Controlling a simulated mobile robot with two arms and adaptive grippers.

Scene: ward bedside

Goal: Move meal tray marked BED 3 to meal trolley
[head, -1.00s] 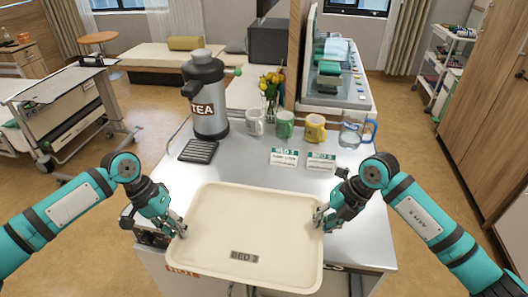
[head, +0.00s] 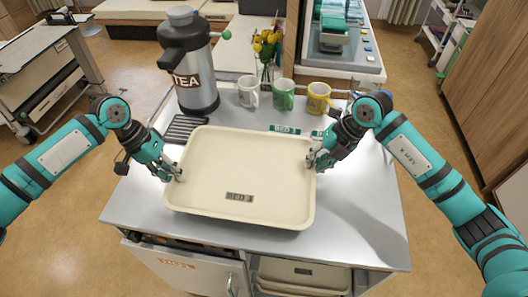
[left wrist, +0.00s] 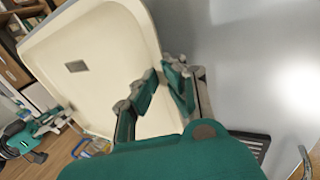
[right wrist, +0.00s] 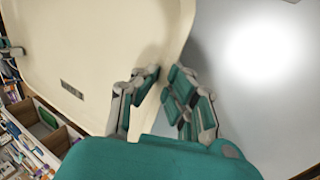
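The cream meal tray (head: 240,170), labelled BED 3 on its inner floor, is empty and lies over the steel top of the trolley (head: 350,215). It also shows in the left wrist view (left wrist: 100,60) and the right wrist view (right wrist: 90,50). I cannot tell whether its underside touches the top. My left gripper (head: 174,174) is shut on the tray's left rim, one finger inside and one outside. My right gripper (head: 313,160) is shut on the right rim in the same way.
A TEA urn (head: 192,75) stands behind the tray by a black drip grille (head: 187,128). Bare steel lies in front and at right.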

